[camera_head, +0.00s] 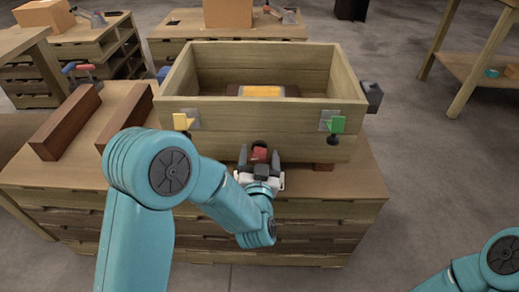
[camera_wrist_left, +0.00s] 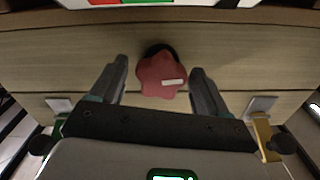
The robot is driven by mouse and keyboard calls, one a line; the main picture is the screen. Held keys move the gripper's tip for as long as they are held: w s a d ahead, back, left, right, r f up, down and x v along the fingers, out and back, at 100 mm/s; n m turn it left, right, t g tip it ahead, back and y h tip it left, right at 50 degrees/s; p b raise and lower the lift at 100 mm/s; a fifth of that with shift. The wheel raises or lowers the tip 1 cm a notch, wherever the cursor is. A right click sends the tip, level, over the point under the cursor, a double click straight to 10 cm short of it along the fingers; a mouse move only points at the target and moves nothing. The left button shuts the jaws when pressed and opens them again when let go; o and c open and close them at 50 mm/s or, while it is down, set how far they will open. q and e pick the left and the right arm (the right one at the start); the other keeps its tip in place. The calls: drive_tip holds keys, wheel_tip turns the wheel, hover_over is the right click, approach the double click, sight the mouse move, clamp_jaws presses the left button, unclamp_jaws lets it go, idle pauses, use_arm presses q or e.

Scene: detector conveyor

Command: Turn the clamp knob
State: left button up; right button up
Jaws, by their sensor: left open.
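The clamp knob (camera_wrist_left: 161,75) is a red, lobed knob with a small white label, on the front face of a wooden box (camera_head: 325,89). In the head view the red knob (camera_head: 260,154) shows just beyond my left gripper (camera_head: 260,163), partly covered by it. In the left wrist view my left gripper (camera_wrist_left: 157,80) is open, with one finger on each side of the knob. Gaps show between the fingers and the knob. My right gripper is not in view; only part of my right arm shows at the lower right.
The box front has a yellow clip (camera_head: 182,121) at left and a green clip (camera_head: 336,125) at right. Dark brown wooden blocks (camera_head: 66,121) lie left of the box on the workbench (camera_head: 40,178). A yellow-topped item (camera_head: 262,91) is inside the box. Open floor lies to the right.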

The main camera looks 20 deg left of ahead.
use_arm(q)
drive_tip(key=shift+w+a+f, duration=0.1)
drive_tip(key=shift+w+f, duration=0.1)
drive_tip(key=shift+w, duration=0.05)
drive_tip(key=shift+s+r, duration=0.1)
drive_tip(key=shift+r, duration=0.15)
drive_tip(key=shift+f, duration=0.15)
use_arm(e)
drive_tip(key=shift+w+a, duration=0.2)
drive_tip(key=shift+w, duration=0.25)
use_arm(q)
drive_tip(key=c, duration=1)
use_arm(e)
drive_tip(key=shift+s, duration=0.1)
use_arm(q)
drive_tip(key=shift+r, duration=0.2)
drive_tip(key=shift+m, duration=0.5)
